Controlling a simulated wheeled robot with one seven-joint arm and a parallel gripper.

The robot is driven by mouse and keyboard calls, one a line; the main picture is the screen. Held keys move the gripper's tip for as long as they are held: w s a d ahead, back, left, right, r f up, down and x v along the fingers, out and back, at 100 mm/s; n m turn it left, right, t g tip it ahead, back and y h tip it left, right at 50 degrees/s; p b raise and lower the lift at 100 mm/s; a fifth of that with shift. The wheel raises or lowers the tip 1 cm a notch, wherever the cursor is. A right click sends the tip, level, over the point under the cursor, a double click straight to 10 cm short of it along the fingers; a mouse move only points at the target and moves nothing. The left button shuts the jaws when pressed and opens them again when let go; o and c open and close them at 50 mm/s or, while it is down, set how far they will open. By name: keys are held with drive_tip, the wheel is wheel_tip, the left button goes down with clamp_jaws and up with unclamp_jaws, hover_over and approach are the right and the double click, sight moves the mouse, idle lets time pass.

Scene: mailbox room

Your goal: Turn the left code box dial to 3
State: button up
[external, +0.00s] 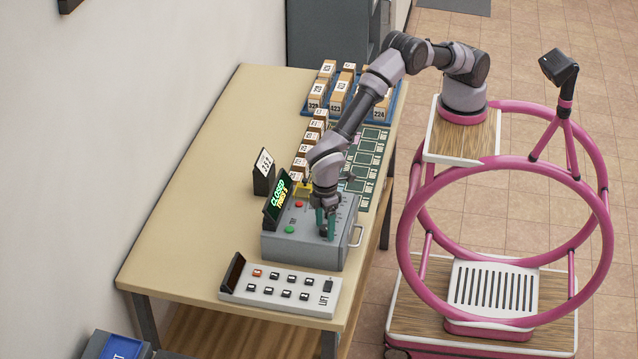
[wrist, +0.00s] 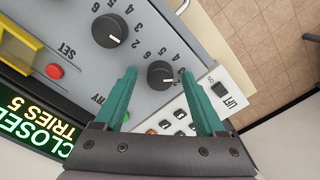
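The grey code box (external: 285,243) stands on the table. One dial (wrist: 160,74), the nearer to the lift panel, lies between the teal fingertips of my gripper (wrist: 158,80). Its white mark points to the lower right; I cannot tell which number it meets. The other dial (wrist: 109,30) is outside the fingers, to the upper left. My gripper (external: 326,230) is open and points down at the box; contact with the dial cannot be told. In the external view it hides the dials.
A screen (external: 278,197) on the box reads CLOSED and TRIES. A red button (wrist: 54,71) and a green button (external: 290,229) sit on the box. The lift panel (external: 258,290) lies in front. Several numbered parcels (external: 339,92) stand behind. The table's left side is clear.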

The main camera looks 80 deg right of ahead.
sight(325, 227)
wheel_tip(325, 227, up, 11)
idle(0.7)
drive_tip(key=shift+f, duration=0.1)
